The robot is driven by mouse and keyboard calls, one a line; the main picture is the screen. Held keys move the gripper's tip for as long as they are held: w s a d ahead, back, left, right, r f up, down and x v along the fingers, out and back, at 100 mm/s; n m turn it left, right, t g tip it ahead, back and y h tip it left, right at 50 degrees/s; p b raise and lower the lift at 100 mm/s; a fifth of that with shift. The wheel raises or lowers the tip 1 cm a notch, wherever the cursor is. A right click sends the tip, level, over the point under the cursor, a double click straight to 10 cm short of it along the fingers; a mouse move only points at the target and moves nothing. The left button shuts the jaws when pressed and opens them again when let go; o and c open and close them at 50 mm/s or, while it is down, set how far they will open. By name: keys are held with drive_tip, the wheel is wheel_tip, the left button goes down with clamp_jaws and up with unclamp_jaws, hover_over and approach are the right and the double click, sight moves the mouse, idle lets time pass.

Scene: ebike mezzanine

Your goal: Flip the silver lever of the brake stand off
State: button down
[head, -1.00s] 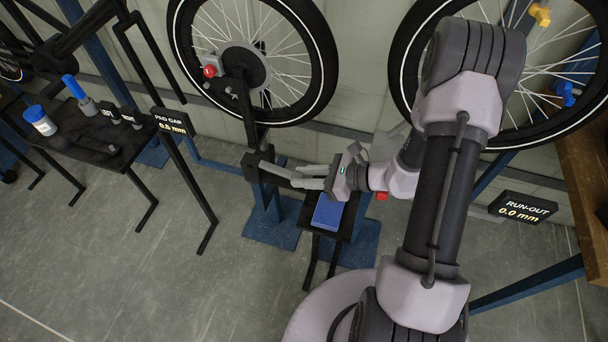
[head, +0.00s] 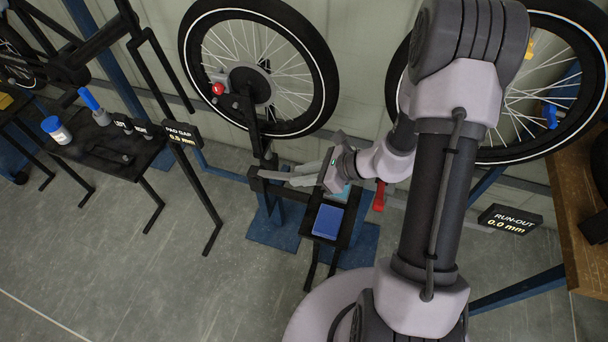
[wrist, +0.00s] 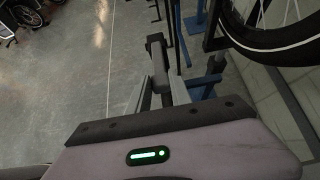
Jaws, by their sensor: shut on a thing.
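The brake stand (head: 254,125) is a dark upright post in front of a bicycle wheel, with a short arm low on it. My gripper (head: 290,179) is at that low arm, its pale fingers pointing left. In the wrist view my gripper (wrist: 157,92) has its fingers on both sides of a grey bar, the silver lever (wrist: 157,75) as far as I can tell, with a dark block at its far end. My gripper is shut on it. In the head view the fingers hide most of the lever.
A small black stand with a blue tray (head: 328,221) is just below my gripper. A red handle (head: 379,196) hangs to its right. A black table (head: 105,145) with bottles and tools stands at left. Bicycle wheels (head: 320,75) are behind. Grey floor in front is clear.

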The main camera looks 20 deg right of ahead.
drive_tip(key=shift+w+r, duration=0.15)
drive_tip(key=c, duration=1.2)
unclamp_jaws()
drive_tip(key=shift+a, duration=0.15)
drive_tip(key=shift+o, duration=0.2)
drive_tip(key=p+v, duration=0.5)
drive_tip(key=v, duration=1.2)
